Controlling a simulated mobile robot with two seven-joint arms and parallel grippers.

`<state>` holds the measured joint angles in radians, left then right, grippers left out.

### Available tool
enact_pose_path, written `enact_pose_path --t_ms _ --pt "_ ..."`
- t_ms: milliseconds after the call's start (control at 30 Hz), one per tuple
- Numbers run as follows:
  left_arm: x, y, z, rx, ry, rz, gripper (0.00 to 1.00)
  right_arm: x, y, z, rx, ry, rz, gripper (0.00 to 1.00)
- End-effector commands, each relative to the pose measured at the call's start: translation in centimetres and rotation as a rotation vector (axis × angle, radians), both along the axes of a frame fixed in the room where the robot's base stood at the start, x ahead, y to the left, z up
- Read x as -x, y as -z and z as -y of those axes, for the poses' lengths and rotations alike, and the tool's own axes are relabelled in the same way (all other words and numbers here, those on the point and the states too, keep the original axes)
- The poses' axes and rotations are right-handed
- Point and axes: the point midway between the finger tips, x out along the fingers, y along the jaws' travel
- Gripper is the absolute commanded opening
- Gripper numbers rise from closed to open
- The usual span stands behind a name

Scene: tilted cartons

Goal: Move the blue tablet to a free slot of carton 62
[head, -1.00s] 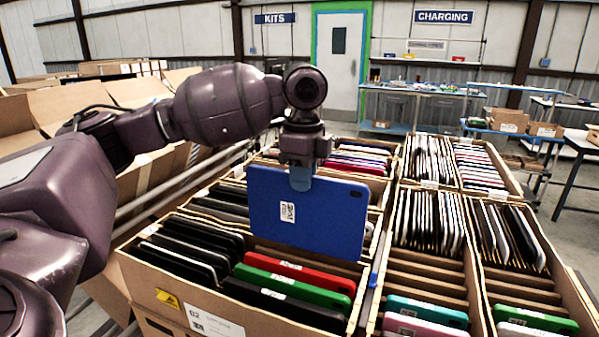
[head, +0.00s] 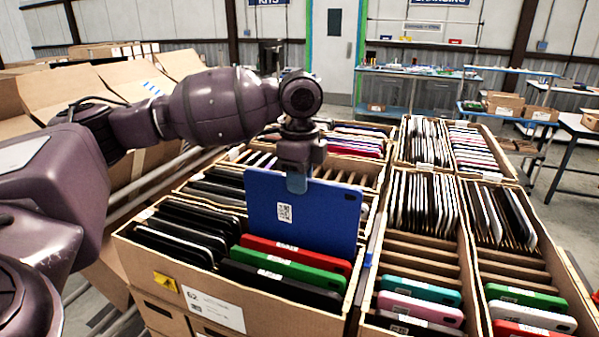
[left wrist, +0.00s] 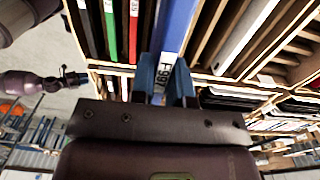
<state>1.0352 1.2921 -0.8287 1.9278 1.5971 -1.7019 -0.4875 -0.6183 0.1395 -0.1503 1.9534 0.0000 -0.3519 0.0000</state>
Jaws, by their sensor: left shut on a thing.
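My left gripper (head: 297,184) is shut on the top edge of the blue tablet (head: 325,215), which hangs upright over carton 62 (head: 290,319). The tablet's lower edge is hidden behind the red tablet (head: 296,252), so I cannot tell how deep it sits. In front of the red tablet stand a green tablet (head: 288,268) and a black one (head: 280,286). Several black tablets (head: 175,240) fill the carton's left column. In the left wrist view the blue fingers (left wrist: 166,82) grip the blue tablet (left wrist: 174,28). A small purple arm end (left wrist: 72,79), apparently my right gripper, shows there.
A neighbouring carton (head: 368,300) on the right holds teal, pink and white tablets in front, with bare dividers (head: 425,262) behind them. More filled cartons stand farther back. Large open cardboard boxes (head: 75,98) stand at the left behind my arm.

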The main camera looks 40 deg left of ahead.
Motion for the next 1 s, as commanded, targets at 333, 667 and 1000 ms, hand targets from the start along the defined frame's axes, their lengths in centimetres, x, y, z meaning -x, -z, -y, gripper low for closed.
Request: enact_pose_path --t_ms 333,667,1000 --pt "0.0 1.9 0.0 0.001 0.001 0.000 0.00 0.0 0.0 0.0 0.000 0.000 0.001 0.43" --pt "0.0 3.6 0.0 0.001 0.001 0.001 0.00 0.0 0.0 0.0 0.001 -0.001 0.001 0.43" --pt "0.0 5.4 0.0 0.001 0.000 0.001 0.00 -0.1 0.0 0.0 0.001 -0.001 0.002 0.43"
